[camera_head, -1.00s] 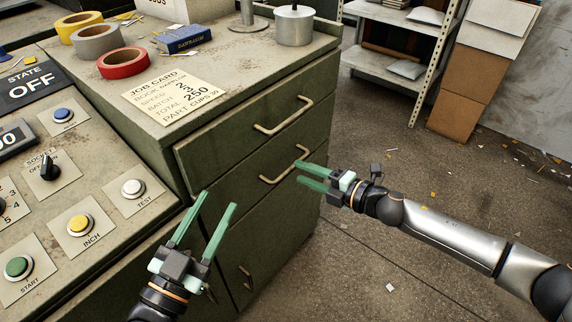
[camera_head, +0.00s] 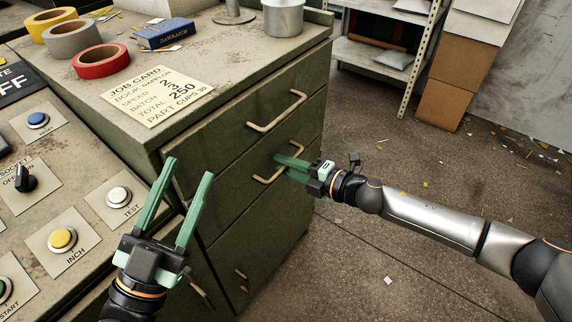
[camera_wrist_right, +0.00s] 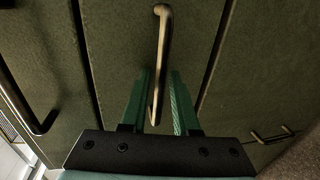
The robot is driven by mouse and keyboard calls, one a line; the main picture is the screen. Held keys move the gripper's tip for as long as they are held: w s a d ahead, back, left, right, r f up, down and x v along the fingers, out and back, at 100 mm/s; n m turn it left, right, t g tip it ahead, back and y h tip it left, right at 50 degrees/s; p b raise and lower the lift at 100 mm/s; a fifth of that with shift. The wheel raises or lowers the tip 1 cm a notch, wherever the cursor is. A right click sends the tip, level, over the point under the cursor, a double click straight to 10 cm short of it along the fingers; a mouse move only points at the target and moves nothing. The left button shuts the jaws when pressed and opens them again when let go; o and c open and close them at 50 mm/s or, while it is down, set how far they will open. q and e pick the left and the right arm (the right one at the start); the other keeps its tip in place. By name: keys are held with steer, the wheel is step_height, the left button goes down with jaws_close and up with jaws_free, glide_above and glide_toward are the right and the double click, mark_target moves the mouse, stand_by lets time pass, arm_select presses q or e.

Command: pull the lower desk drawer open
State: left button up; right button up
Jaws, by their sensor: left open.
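The lower drawer (camera_head: 225,195) of the green desk is closed in the head view, with its front flush with the cabinet. Its bar handle (camera_head: 262,180) also shows in the wrist view (camera_wrist_right: 162,45). My right gripper (camera_head: 280,165) is at this handle, its green fingers pointing at the drawer front. In the wrist view, the fingers (camera_wrist_right: 160,95) stand apart on either side of the bar, with a visible gap on the right; contact on the left cannot be told. My left gripper (camera_head: 190,180) is open and empty in front of the desk's left part.
The upper drawer handle (camera_head: 277,112) is just above. Cabinet door handles (camera_head: 242,281) are below. Tape rolls (camera_head: 100,62), a blue box (camera_head: 172,34), a job card (camera_head: 157,95) and a metal pot (camera_head: 283,18) are on the desk top. The control panel (camera_head: 90,215) is at left.

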jaws_close()
stand_by(1.1)
